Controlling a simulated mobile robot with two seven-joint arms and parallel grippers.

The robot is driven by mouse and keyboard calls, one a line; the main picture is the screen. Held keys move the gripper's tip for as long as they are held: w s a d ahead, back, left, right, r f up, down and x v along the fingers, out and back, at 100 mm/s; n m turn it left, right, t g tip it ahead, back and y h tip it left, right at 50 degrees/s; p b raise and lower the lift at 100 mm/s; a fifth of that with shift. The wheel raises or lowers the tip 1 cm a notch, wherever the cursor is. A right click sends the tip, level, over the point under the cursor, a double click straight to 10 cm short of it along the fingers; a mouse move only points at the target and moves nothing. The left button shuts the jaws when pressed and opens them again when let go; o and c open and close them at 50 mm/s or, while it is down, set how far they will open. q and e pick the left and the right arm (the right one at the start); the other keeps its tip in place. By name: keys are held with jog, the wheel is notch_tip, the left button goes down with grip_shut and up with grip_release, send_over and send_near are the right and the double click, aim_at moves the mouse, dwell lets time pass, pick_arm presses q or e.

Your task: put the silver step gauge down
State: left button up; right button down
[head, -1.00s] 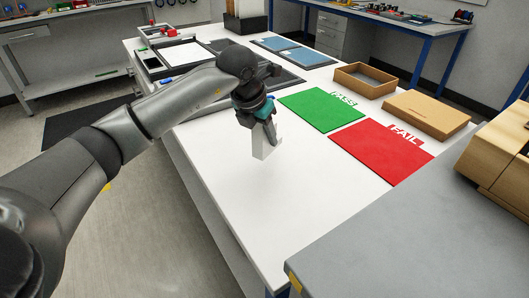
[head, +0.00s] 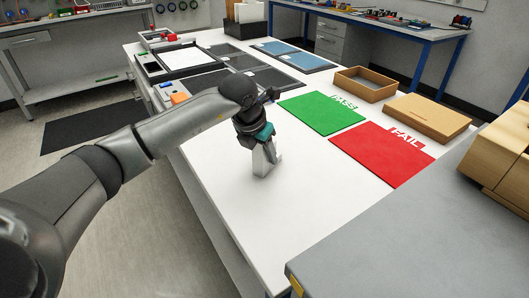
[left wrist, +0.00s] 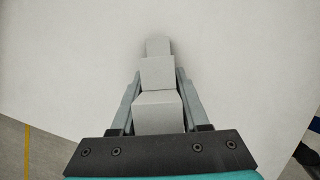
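The silver step gauge (head: 262,164) is a pale grey stepped block, seen just below my left gripper (head: 264,150) over the bare white table in the head view. In the left wrist view the gauge (left wrist: 157,75) shows several block-like steps running away between the two fingers of my left gripper (left wrist: 158,80). The fingertips lie against both sides of the gauge, so the gripper is shut on it. The gauge is roughly upright with its lower end at or very near the table top; I cannot tell if it touches. My right gripper is not in view.
The white table (head: 300,215) is clear around the gauge. A green PASS mat (head: 320,113) and a red FAIL mat (head: 382,155) lie to the right. Behind them are an open cardboard box (head: 365,84) and a closed one (head: 427,115). Dark trays (head: 270,78) lie farther back.

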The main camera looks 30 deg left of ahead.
pick_arm(q)
jog(key=o, duration=0.3)
jog(key=shift+o, duration=0.2)
jog(key=shift+r, duration=0.2)
jog(key=p+v, duration=0.3)
jog(key=v, duration=0.9)
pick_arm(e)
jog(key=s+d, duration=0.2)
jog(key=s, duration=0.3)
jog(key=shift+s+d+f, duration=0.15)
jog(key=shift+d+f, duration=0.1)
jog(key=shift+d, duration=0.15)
